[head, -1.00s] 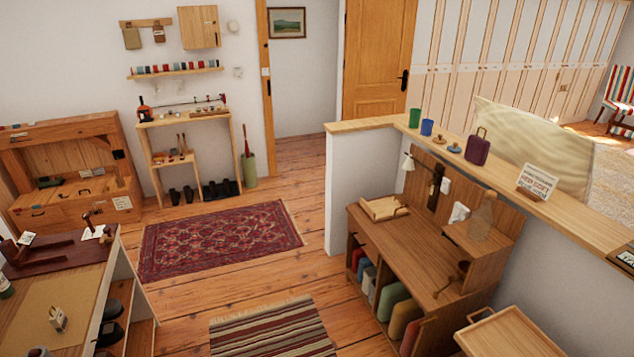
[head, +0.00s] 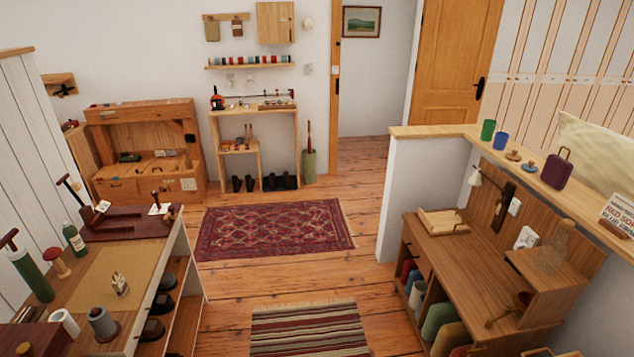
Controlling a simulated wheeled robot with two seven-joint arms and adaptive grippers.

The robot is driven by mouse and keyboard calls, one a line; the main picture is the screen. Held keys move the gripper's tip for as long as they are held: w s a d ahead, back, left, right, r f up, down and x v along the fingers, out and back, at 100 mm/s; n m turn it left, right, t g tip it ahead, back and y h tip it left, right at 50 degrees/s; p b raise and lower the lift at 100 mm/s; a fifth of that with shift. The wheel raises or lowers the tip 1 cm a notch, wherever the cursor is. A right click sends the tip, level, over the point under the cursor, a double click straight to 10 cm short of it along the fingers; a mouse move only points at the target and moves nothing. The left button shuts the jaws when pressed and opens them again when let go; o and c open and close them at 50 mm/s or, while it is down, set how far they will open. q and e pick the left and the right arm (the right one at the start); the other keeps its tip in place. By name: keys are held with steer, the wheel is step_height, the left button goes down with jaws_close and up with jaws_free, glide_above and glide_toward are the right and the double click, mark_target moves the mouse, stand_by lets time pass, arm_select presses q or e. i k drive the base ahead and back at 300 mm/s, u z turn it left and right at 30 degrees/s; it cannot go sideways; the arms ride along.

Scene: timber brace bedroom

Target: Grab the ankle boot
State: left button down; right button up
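Several dark shoes or boots (head: 285,182) stand on the floor under the narrow wooden stand at the back wall. More dark footwear (head: 161,304) sits on the shelves in the end of the workbench at the left. All of it is small and dark, and I cannot tell which piece is the ankle boot. Neither of my grippers is in view.
The workbench (head: 128,262) at left holds bottles, spools and tools. A patterned red rug (head: 273,228) and a striped rug (head: 308,330) lie on the open wooden floor. A desk (head: 455,262) stands against the low partition (head: 424,186) at right.

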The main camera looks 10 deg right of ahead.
mark_target(287, 180)
steer(key=u, duration=0.15)
steer(key=i, duration=7.15)
steer(key=u, duration=0.85)
steer(key=i, duration=0.85)
steer(key=z, duration=1.15)
